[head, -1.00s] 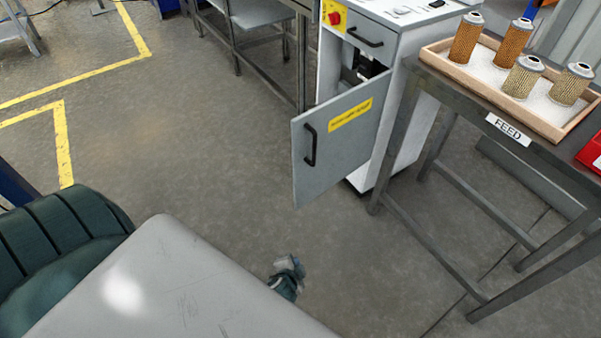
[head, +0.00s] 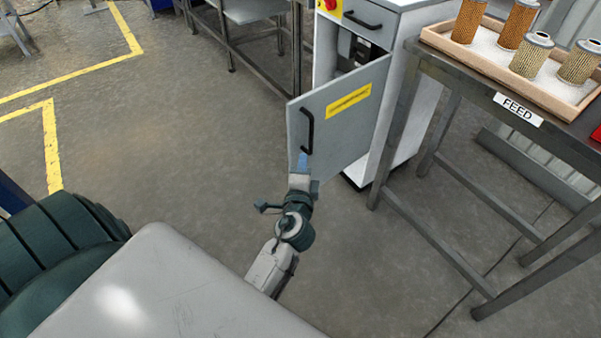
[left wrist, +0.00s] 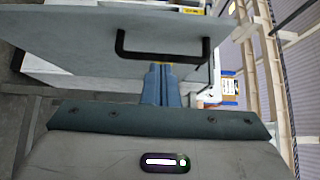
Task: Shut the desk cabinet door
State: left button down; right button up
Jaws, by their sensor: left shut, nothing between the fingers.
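The grey cabinet door (head: 345,115) stands open, swung out from the white desk cabinet (head: 400,110). It has a black bar handle (head: 307,131) and a yellow label. My left gripper (head: 303,161) is shut and empty, close to the door's lower left part near the handle's bottom end. In the left wrist view the shut blue fingers (left wrist: 161,85) point at the door (left wrist: 95,35) beside its black handle (left wrist: 165,55). I cannot tell whether they touch the door. My right gripper is not in view.
A FEED table (head: 450,85) with a wooden tray (head: 560,105) of several filter cartridges stands right of the cabinet. A metal bench (head: 250,45) stands behind on the left. The floor left of the door is clear.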

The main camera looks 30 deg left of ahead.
aim_at(295, 134)
pick_arm(q)
jog(key=shift+w+a+p, duration=0.2)
jog(key=shift+w+a, duration=0.95)
jog(key=shift+a, duration=0.25)
jog(key=shift+w+a+p, duration=0.2)
jog(key=shift+w+a, duration=0.95)
jog(key=shift+a, duration=0.25)
jog(key=shift+a, duration=0.1)
